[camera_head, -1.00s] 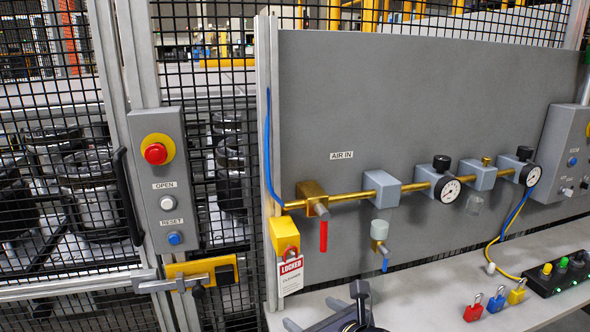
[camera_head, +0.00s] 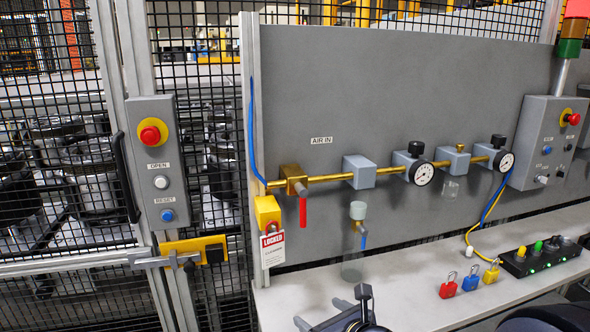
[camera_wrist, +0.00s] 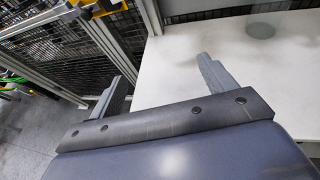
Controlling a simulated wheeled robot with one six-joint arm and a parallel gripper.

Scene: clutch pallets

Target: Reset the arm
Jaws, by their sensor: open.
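My gripper (camera_head: 322,312) shows at the bottom middle of the head view, low over the white bench. In the wrist view my gripper (camera_wrist: 163,82) has its two grey fingers spread wide apart with nothing between them. The left finger lies over the gap by the mesh fence and the right finger over the bench top. My arm behind the gripper is partly cut off by the lower picture edge.
The white bench (camera_head: 420,292) bears red (camera_head: 448,288), blue (camera_head: 471,280) and yellow (camera_head: 491,274) padlocks and a black button box (camera_head: 520,264). A grey panel (camera_head: 400,90) with brass pipe and red-handled valve (camera_head: 303,210) rises behind. A mesh gate with control box (camera_head: 160,185) stands left.

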